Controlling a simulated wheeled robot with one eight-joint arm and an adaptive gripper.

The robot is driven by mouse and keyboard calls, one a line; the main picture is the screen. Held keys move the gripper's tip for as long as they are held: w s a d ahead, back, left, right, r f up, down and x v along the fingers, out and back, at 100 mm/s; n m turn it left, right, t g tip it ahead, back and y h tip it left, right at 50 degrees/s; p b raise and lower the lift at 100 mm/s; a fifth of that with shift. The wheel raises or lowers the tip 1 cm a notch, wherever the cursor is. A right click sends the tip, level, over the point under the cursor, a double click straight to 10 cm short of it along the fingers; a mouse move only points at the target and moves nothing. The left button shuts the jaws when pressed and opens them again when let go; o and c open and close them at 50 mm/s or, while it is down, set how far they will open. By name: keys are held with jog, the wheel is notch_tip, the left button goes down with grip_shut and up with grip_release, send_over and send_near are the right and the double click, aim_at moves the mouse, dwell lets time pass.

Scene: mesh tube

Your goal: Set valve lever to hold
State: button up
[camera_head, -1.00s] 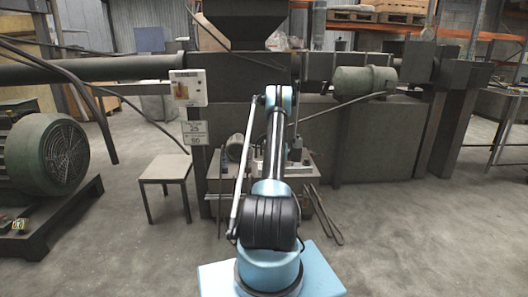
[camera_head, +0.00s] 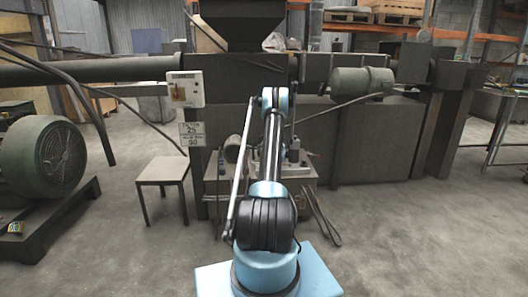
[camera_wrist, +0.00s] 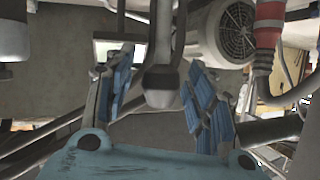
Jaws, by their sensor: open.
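In the wrist view a grey rod with a thick, rounded dark end (camera_wrist: 161,82) hangs down between my fingers; it looks like the valve lever, but I cannot be sure. My gripper (camera_wrist: 160,92) is open, with one blue-padded finger on each side of the rod's end. Gaps show between the rod and both pads, so neither finger appears to touch it. In the head view my own arm hides the gripper and the lever. A small cabinet (camera_head: 300,176) with metal fittings on top (camera_head: 293,152) stands just behind my arm.
The large dark extruder machine (camera_head: 350,140) stands behind the cabinet. A small table (camera_head: 162,170) is on the left, and a green motor (camera_head: 45,150) is farther left. A fan-covered motor (camera_wrist: 232,32) and a red-banded part (camera_wrist: 268,35) are near the gripper. Open floor lies right.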

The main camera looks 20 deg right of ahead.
jog(key=v, duration=1.1)
jog(key=shift+s, duration=0.4)
jog(key=shift+r, duration=0.15)
